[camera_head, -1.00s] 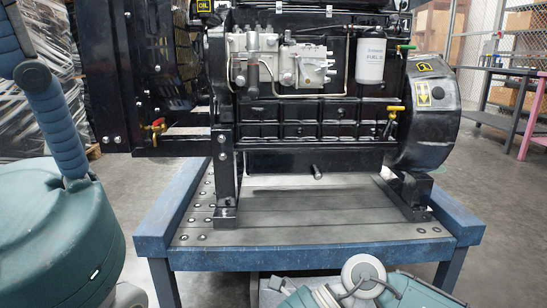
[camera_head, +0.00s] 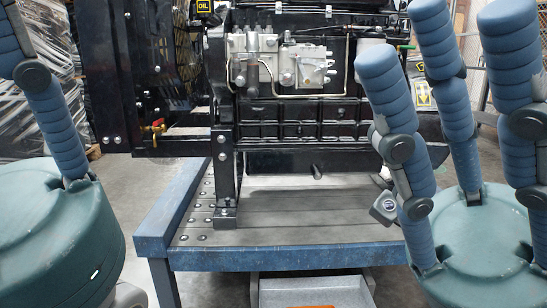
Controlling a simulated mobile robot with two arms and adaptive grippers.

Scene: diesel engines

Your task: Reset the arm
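My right gripper (camera_head: 440,48) stands upright at the right of the head view. Its green round palm carries three blue segmented fingers, spread and extended, with nothing between them. The fingers hide the right end of the engine (camera_head: 300,118) and the table's right corner. My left gripper (camera_head: 55,125) is at the left edge. One blue finger shows, extended upward from its green palm; the other fingers are outside the picture. I see nothing held in it.
The black engine rests on a blue-framed work table (camera_head: 290,258). A grey tray (camera_head: 315,292) is under the table, with something orange at the bottom edge. A dark radiator frame (camera_head: 108,75) stands on the left. Grey floor shows left of the table.

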